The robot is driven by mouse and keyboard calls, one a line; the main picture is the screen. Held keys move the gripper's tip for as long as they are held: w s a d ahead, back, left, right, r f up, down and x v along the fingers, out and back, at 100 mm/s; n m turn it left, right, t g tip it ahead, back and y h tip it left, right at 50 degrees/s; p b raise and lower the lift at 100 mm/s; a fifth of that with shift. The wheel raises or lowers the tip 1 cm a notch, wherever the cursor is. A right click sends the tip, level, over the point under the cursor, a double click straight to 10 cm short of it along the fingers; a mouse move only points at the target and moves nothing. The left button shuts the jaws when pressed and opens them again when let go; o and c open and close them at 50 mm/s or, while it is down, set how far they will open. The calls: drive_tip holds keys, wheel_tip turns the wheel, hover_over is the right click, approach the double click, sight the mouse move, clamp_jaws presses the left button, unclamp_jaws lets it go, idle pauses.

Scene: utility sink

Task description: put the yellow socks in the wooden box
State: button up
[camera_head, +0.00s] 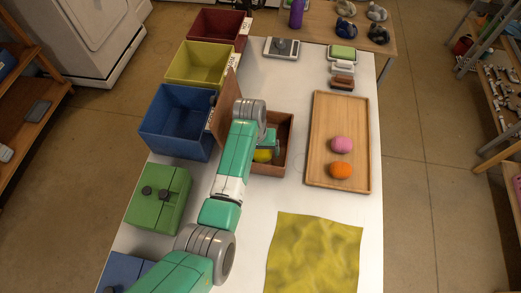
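The yellow socks (262,155), a small rounded bundle, show in the head view within the outline of the brown wooden box (287,150), near its left side. My gripper (268,147) is over the box, right at the yellow socks. My arm comes up from the bottom and hides the left part of the box and part of the socks. The fingertips are too small and covered to tell whether they hold the socks. I also cannot tell whether the socks rest on the box floor or hang just above it. The box's brown lid (226,105) stands raised at its left.
A wooden tray (340,110) on the right holds a pink bundle (341,145) and an orange bundle (340,171). Blue (176,143), yellow (195,77) and red (212,35) bins and a green box (150,212) line the left. A yellow cloth (314,255) lies in front.

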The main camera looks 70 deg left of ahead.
wheel_tip(320, 180, up, 12)
drive_tip(key=s, duration=0.1)
drive_tip(key=shift+s+a+r, duration=0.15)
drive_tip(key=shift+s+a, duration=0.05)
drive_tip(key=shift+a, duration=0.2)
